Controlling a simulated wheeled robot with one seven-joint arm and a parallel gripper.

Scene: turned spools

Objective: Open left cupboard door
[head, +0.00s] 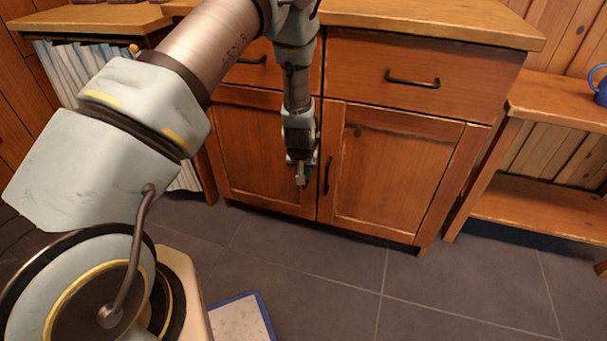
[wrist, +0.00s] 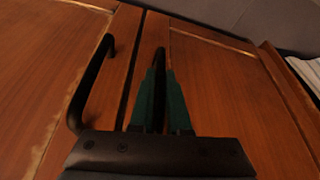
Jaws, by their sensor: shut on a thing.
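The wooden cupboard's left door (head: 255,150) looks shut, its face about level with the right door (head: 390,170). My gripper (head: 300,180) is in front of the left door's inner edge. In the wrist view my two green fingers (wrist: 160,100) are closed around the left door's dark handle (wrist: 160,54). Most of that handle is hidden by the fingers, and it is hidden behind my gripper in the head view. The right door's black handle (head: 327,175) is beside my gripper, apart from it; it also shows in the wrist view (wrist: 88,82).
Drawers with black handles (head: 412,80) sit above the doors, under a wooden top (head: 430,22). An open shelf (head: 540,208) with a blue mug (head: 601,88) stands at right. A striped curtain (head: 75,70) hangs at left. The tiled floor (head: 330,270) in front is mostly clear.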

